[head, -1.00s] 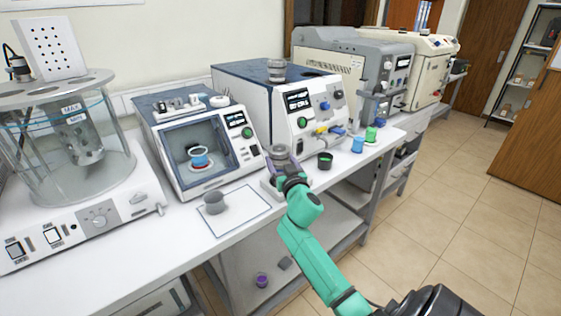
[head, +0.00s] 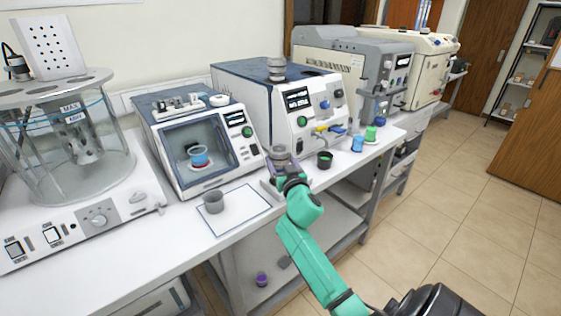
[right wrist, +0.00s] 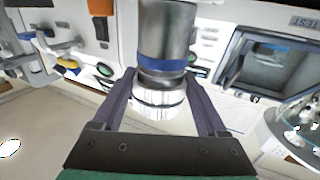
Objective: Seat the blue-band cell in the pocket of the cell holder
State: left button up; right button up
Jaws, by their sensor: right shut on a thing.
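The blue-band cell (right wrist: 166,35) is a grey metal cylinder with a dark blue band and a bright metal lower part in the right wrist view. My right gripper (right wrist: 160,82) is shut on it, one finger on each side. In the head view my right gripper (head: 287,170) is at the bench's front edge, with a grey round top (head: 279,153) showing above it. A pale grey block (head: 270,188) shows partly behind the gripper; I cannot tell if it is the cell holder, and no pocket is visible. My left gripper is not in view.
A grey cup (head: 213,202) stands on a white mat (head: 240,212) left of the gripper. A dark cup with green inside (head: 325,160) and blue (head: 357,144) and green (head: 370,133) pieces stand to the right. Instruments line the back. A purple cup (head: 262,280) is lower down.

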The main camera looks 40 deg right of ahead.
jog(key=shift+f+b, duration=0.5)
jog(key=shift+f, duration=0.05)
jog(key=shift+f+b, duration=0.65)
jog(key=shift+f, duration=0.1)
jog(key=o, duration=1.6)
jog(key=shift+s+f, duration=0.1)
